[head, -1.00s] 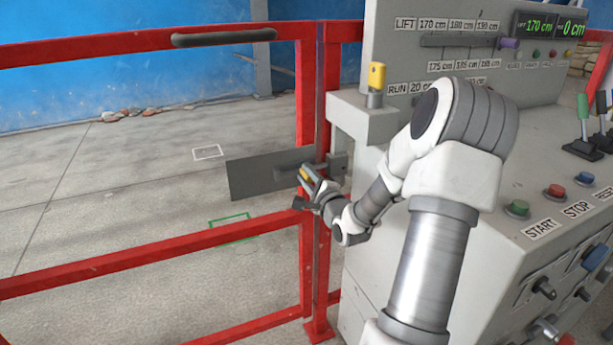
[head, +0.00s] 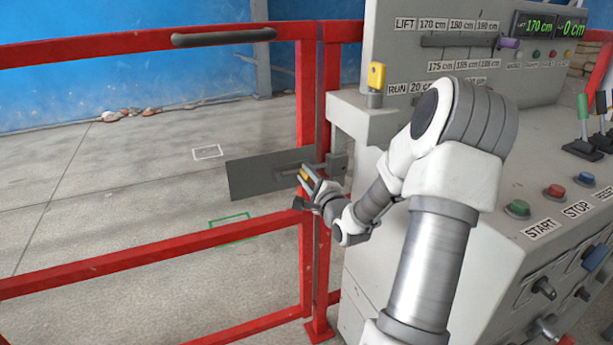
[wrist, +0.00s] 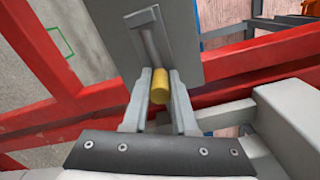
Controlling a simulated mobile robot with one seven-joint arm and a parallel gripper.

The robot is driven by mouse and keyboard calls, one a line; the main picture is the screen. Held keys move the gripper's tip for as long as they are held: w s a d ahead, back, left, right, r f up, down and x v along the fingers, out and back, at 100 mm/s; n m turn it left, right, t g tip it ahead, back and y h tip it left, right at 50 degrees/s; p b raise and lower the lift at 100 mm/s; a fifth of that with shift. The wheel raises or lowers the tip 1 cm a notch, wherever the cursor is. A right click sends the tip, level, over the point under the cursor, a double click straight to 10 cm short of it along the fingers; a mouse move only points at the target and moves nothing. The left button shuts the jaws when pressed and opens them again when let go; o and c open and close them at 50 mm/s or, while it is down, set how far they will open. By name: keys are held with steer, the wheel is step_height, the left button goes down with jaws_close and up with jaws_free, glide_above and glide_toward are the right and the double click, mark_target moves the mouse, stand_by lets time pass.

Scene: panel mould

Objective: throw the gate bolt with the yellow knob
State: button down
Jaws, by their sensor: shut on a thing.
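The yellow knob (wrist: 159,84) stands between the two fingers of my gripper (wrist: 160,93) in the wrist view, and the fingers are shut on it. In the head view, my gripper (head: 305,188) is at the gate post, with a bit of the yellow knob showing. The bolt's grey plate (head: 250,178) is fixed on the red gate (head: 306,85), and a long slot (wrist: 150,38) runs in it. The grey keeper (head: 337,165) is to the right, beyond the second red post. The bolt's tip is hidden, so I cannot tell how far it reaches.
The grey console (head: 480,145) stands close on the right, with a ledge carrying a yellow key-like part (head: 376,77). Its levers and buttons lie further right. A dark handle (head: 223,37) is on the gate's top rail. Open concrete floor lies beyond the gate.

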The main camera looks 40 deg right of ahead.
mark_target(283, 175)
steer(key=shift+w+a+p, duration=0.15)
steer(key=shift+w+a, duration=0.05)
steer(key=shift+a, duration=0.7)
steer(key=shift+w+a+p, duration=0.2)
steer(key=shift+w+a, duration=0.05)
steer(key=shift+a, duration=0.6)
steer(key=shift+w+a+p, duration=0.15)
steer(key=shift+w+a, duration=0.05)
steer(key=shift+a, duration=0.7)
steer(key=c, duration=0.7)
jaws_free()
